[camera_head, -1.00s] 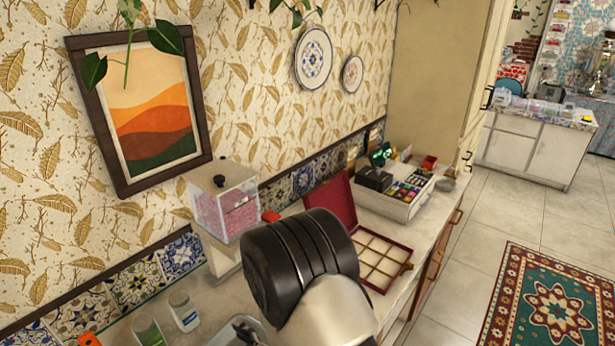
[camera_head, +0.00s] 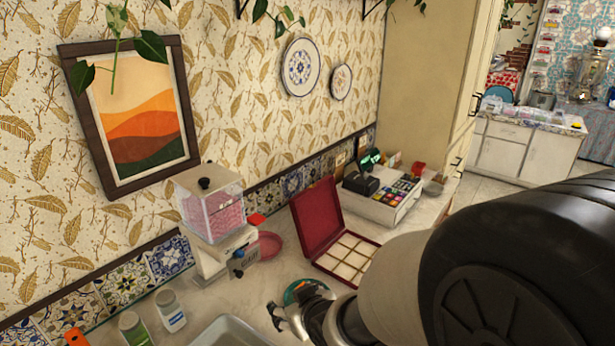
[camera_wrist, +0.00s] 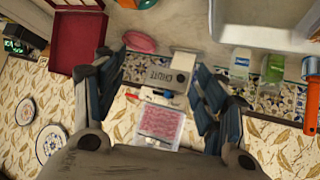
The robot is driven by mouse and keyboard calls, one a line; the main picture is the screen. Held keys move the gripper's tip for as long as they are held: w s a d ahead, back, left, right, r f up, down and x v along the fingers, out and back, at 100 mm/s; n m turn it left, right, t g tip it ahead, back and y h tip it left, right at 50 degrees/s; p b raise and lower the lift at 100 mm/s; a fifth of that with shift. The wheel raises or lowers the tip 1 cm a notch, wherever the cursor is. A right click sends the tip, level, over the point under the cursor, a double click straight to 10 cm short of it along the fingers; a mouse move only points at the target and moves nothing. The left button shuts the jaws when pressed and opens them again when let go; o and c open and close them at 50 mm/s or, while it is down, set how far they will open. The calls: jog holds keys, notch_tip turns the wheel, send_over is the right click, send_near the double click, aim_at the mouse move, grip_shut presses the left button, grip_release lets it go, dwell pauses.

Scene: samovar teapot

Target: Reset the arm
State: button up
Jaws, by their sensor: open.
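My gripper (camera_head: 283,318) is in the lower middle of the head view, above the counter beside the sink, with my arm reaching in from the right. In the wrist view the two fingers of my gripper (camera_wrist: 160,75) are spread wide, with nothing held between them. Between and beyond the fingers shows a dispenser with a clear box of pink contents (camera_wrist: 160,124). The same dispenser (camera_head: 212,208) stands against the tiled wall in the head view. I cannot judge the exact gap between gripper and counter.
An open red compartment box (camera_head: 318,218) and a white organiser (camera_head: 384,202) stand on the counter (camera_head: 270,285). A pink dish (camera_head: 268,245), a colourful round dish (camera_head: 306,290), two jars (camera_head: 170,311) and a sink (camera_head: 226,333) are nearby. Framed art (camera_head: 132,115) hangs above.

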jog(key=s+d+r+m+g+h, duration=0.2)
jog(key=s+d+r+m+h, duration=0.15)
jog(key=s+d+r, duration=0.8)
jog(key=s+d+m+g, duration=0.2)
jog(key=s+d, duration=0.3)
jog(key=s, duration=0.7)
jog(key=shift+s+d+r+m, duration=0.2)
jog(key=shift+s+m, duration=0.1)
jog(key=shift+m, duration=0.15)
jog(key=shift+f+h, duration=0.1)
jog(key=shift+h, duration=0.15)
jog(key=shift+c, duration=0.5)
